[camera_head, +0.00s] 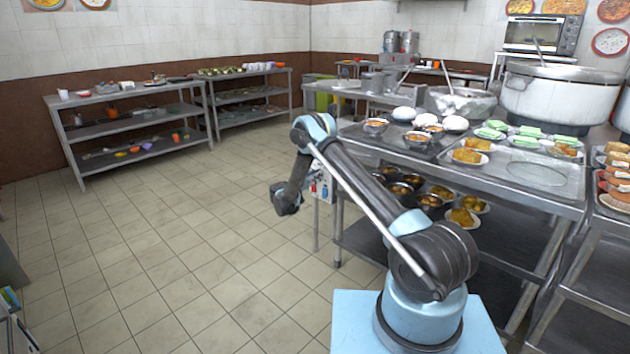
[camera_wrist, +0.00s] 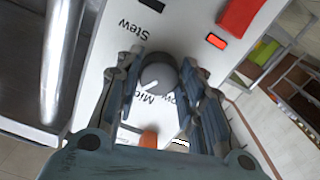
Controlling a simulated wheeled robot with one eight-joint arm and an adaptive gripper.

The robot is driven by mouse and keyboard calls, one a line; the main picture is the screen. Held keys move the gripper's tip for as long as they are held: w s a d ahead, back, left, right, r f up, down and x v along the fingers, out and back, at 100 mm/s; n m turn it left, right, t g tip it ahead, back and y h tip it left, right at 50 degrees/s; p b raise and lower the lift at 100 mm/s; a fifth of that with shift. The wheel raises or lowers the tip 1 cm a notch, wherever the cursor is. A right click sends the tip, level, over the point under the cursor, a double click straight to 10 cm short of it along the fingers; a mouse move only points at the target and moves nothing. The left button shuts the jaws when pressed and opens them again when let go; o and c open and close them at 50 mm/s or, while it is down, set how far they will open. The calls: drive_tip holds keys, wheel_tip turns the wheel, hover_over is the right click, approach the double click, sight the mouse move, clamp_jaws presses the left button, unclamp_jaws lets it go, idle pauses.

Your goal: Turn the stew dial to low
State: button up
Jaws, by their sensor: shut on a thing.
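The stew dial (camera_wrist: 158,74) is a round grey knob on a white panel (camera_wrist: 185,25) in the wrist view. The word "Stew" is printed upside down near it. A white pointer mark on the knob's lower left side faces the partly covered "Mid" label. "Low" is partly hidden by the right finger. My gripper (camera_wrist: 163,66) has one finger on each side of the knob and is shut on it. In the head view my gripper (camera_head: 286,198) is at the left side of the control box (camera_head: 322,186), where the dial is hidden.
A red switch (camera_wrist: 240,15) and a small red light (camera_wrist: 216,41) are on the panel. A metal table leg (camera_wrist: 60,65) stands at left. The steel table (camera_head: 500,180) with bowls and plates is to the right. The tiled floor (camera_head: 170,260) at left is clear.

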drive_tip(key=shift+r+n, duration=0.15)
drive_tip(key=shift+n, duration=7.25)
drive_tip(key=o, duration=1.1)
drive_tip(key=shift+c, duration=0.2)
drive_tip(key=v, duration=1.2)
